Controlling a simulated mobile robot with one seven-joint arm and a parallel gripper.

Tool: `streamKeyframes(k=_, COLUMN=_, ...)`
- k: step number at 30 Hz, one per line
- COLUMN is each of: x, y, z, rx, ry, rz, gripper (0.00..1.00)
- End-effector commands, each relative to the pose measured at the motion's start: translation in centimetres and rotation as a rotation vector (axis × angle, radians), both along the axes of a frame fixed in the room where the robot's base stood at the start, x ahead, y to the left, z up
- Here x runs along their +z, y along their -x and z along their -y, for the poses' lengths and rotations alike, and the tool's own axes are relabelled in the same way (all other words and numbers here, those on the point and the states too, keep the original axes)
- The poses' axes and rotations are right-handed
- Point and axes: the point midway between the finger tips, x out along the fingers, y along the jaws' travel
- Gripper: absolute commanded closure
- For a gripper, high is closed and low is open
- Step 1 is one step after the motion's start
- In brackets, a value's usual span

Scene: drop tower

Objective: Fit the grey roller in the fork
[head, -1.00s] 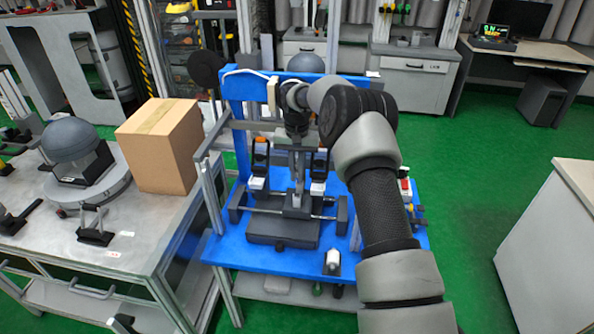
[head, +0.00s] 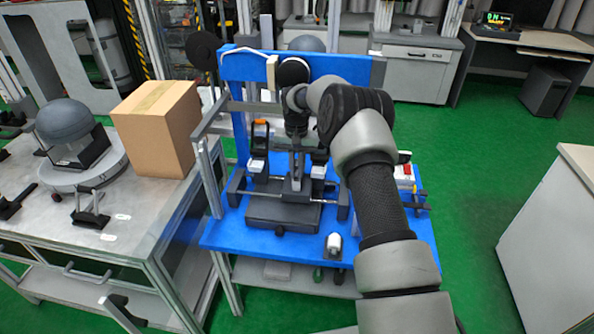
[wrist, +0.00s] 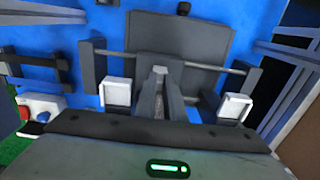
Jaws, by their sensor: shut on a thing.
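My gripper (head: 297,168) points down over the middle of the blue tower stand (head: 345,65). In the wrist view its fingers (wrist: 160,98) are close together, with a small light grey piece (wrist: 158,72) between their tips. This seems to be the grey roller, mostly hidden by the fingers. Below the tips is a dark grey block (wrist: 165,66) on a horizontal rod (wrist: 225,65). I cannot make out the fork clearly; the fingers cover that spot. I cannot tell whether the held piece touches the block.
Two dark posts with white blocks flank the gripper, the left one (head: 258,150) clear in view. A dark base plate (head: 283,214) lies in front. A small pale cylinder (head: 334,243) stands near the front edge. A cardboard box (head: 155,140) is on the left bench.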

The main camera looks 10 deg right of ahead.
Motion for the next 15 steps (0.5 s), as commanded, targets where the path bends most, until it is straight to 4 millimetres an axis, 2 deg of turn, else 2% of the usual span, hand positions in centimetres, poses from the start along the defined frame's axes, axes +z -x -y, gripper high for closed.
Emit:
streamKeyframes(k=1, x=-1.46, y=0.32, z=0.19, rx=0.001, ry=0.004, rz=-0.009, gripper=1.0)
streamKeyframes(k=3, x=-1.89, y=0.38, z=0.23, rx=0.002, ry=0.004, rz=-0.011, gripper=1.0)
streamKeyframes(k=13, x=-2.33, y=0.48, z=0.5, rx=0.002, ry=0.009, rz=-0.012, gripper=1.0)
streamKeyframes(k=14, x=-2.34, y=0.48, z=0.52, rx=0.001, ry=0.009, rz=-0.012, gripper=0.86)
streamKeyframes(k=15, x=-2.35, y=0.48, z=0.56, rx=0.001, ry=0.009, rz=-0.012, gripper=0.79)
